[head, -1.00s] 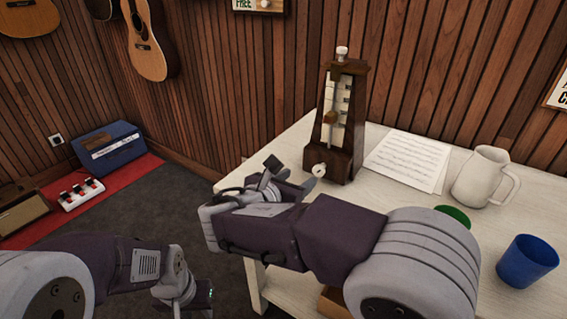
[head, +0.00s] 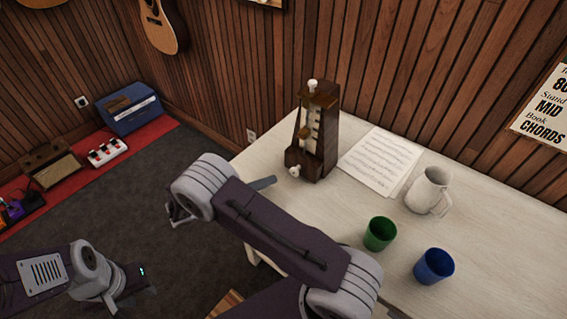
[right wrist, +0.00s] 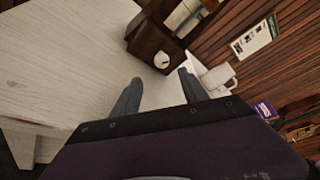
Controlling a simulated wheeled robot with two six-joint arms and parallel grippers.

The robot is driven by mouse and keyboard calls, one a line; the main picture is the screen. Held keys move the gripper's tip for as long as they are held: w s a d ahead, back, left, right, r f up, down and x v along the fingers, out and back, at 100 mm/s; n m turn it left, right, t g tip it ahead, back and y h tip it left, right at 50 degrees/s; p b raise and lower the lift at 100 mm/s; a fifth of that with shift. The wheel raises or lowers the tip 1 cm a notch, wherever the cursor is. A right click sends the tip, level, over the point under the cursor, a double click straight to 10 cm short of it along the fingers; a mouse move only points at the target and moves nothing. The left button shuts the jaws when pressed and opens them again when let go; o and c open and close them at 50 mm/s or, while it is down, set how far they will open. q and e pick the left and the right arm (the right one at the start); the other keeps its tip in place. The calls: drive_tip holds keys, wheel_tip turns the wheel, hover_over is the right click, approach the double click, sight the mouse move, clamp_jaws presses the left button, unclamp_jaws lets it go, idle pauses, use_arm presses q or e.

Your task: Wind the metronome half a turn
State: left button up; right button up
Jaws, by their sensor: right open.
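The dark brown wooden metronome (head: 325,150) stands upright at the back left of the pale table. Its white winding key (head: 294,171) sits low on the front, and a white knob tops it. The right wrist view shows the metronome's lower body (right wrist: 146,42) and the key (right wrist: 161,60) ahead, between the fingers in the picture. My right gripper (right wrist: 159,76) is open and empty, apart from the key. In the head view its wrist hides most of it; one grey finger shows left of the metronome. My left gripper (head: 142,285) is low at the left, away from the table; its jaws are unclear.
Sheet music (head: 381,162) lies right of the metronome. A white pitcher (head: 428,190), a green cup (head: 380,233) and a blue cup (head: 434,266) stand further right on the table (head: 480,225). The wood-slat wall rises close behind.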

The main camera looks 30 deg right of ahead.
sight(292, 173)
use_arm(q)
drive_tip(key=shift+r, duration=0.15)
use_arm(e)
drive_tip(key=shift+d+r, duration=0.15)
drive_tip(key=x, duration=0.9)
use_arm(q)
drive_tip(key=shift+r, duration=0.1)
